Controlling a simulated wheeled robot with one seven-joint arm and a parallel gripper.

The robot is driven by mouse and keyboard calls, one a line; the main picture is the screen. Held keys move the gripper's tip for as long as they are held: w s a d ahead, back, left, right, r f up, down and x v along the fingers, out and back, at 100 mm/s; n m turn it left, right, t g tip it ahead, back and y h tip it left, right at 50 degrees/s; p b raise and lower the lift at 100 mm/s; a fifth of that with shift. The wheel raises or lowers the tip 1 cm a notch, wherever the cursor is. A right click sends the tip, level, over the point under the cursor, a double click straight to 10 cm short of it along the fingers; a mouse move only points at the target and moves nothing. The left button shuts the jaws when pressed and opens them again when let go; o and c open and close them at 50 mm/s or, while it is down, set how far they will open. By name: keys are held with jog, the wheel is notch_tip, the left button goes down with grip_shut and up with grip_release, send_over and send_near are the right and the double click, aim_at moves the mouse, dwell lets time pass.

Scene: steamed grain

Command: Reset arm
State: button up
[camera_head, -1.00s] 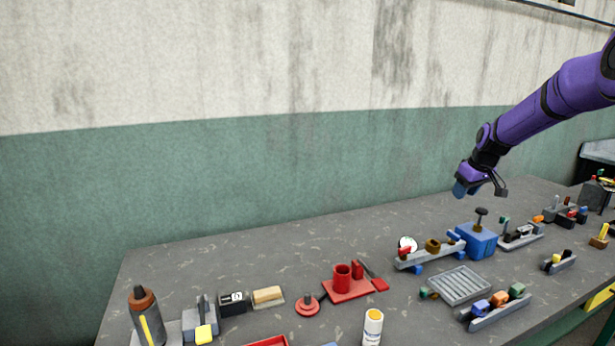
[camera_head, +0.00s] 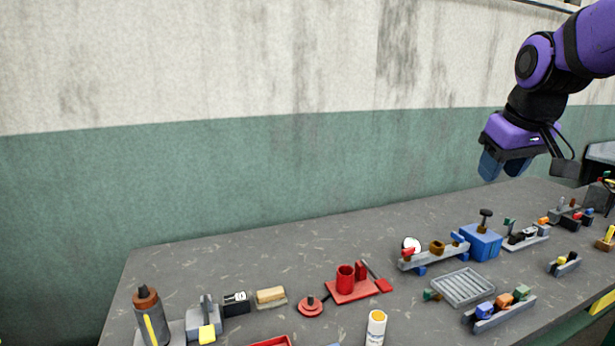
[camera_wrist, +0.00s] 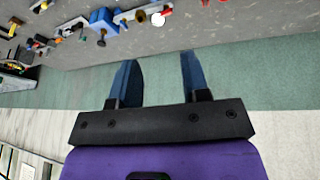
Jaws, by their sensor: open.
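My gripper (camera_head: 503,168) hangs from my purple arm at the upper right of the head view, above the back of the table and in front of the green wall band. Its two blue fingers point down. In the wrist view my gripper (camera_wrist: 157,72) shows its fingers well apart with nothing between them. The gripper is open, empty and clear of the tabletop.
The grey table (camera_head: 220,270) carries several small items. Below my gripper stand a blue box with a dark knob (camera_head: 482,240) and a grey rack (camera_head: 462,287). A red cup stand (camera_head: 350,290) and a brown-capped bottle (camera_head: 148,312) are further left. The table's back left is bare.

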jog(key=s+a+f+m, duration=0.1)
jog(key=s+a+f, duration=0.1)
jog(key=s, duration=1.7)
jog(key=shift+a+f+m+t+y, duration=0.15)
jog(key=shift+f+m+t+y, duration=0.2)
jog(key=shift+f, duration=0.3)
